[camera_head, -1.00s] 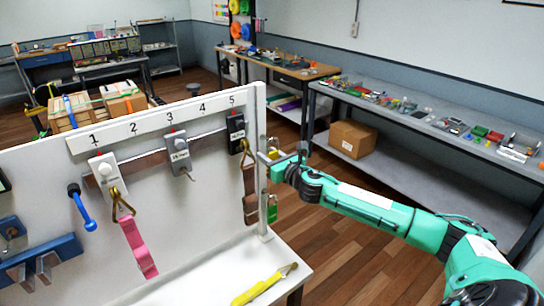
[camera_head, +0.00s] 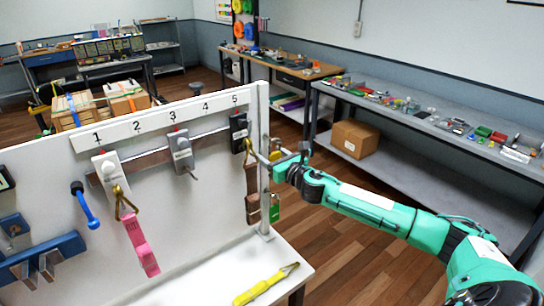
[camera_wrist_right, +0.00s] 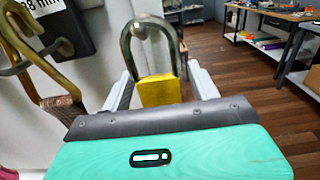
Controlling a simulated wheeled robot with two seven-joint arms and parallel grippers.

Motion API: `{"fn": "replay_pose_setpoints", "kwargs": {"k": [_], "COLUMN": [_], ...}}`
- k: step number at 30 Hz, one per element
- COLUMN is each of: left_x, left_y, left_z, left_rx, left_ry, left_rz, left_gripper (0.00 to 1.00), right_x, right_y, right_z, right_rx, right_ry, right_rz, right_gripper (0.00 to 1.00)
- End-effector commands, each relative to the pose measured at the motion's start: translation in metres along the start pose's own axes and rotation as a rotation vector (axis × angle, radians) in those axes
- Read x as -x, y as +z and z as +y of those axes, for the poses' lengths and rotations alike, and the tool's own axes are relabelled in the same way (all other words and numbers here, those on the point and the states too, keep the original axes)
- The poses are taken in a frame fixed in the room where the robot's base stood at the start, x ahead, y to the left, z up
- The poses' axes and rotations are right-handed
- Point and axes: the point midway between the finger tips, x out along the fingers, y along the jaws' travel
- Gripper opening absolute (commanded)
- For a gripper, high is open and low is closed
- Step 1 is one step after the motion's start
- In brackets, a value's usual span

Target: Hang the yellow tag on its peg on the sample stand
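The yellow tag (camera_wrist_right: 158,91), a padlock shape with a grey shackle, stands upright between the fingers of my right gripper (camera_wrist_right: 160,85), whose dark pads appear to close on its sides. A rounded peg end (camera_wrist_right: 140,31) shows inside the top of the shackle; whether the shackle rests on it I cannot tell. In the head view my right gripper (camera_head: 277,158) is at the upper part of the sample stand's post (camera_head: 265,195), with only a bit of yellow visible. A green tag (camera_head: 274,213) hangs lower on the stand. My left gripper is out of view.
The white numbered panel (camera_head: 185,215) stands left of the post, with straps and hooks on it. A brown strap (camera_head: 252,190) with a brass ring hangs close by. A yellow strap (camera_head: 265,287) lies on the white ledge.

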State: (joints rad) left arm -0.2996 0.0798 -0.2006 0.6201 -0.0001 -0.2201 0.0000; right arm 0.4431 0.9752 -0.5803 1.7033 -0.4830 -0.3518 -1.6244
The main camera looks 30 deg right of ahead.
Motion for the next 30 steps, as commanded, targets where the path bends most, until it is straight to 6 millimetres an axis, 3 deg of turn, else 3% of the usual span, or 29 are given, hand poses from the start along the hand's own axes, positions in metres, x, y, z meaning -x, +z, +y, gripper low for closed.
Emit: {"fn": "replay_pose_setpoints", "kwargs": {"k": [10, 24, 30], "left_x": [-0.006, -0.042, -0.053], "left_y": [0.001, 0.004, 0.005], "left_z": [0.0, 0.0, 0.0], "left_rx": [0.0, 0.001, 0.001], "left_ry": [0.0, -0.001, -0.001], "left_rz": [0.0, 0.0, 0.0], "left_gripper": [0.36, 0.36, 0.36], "right_x": [0.01, 0.085, 0.108], "right_y": [-0.003, -0.005, -0.005], "right_z": [-0.001, 0.0, -0.001], "right_rx": [0.002, 0.005, 0.004], "right_ry": [0.0, 0.002, 0.0], "right_rz": [0.002, 0.003, 0.004], "right_gripper": [0.61, 0.61, 0.61]}}
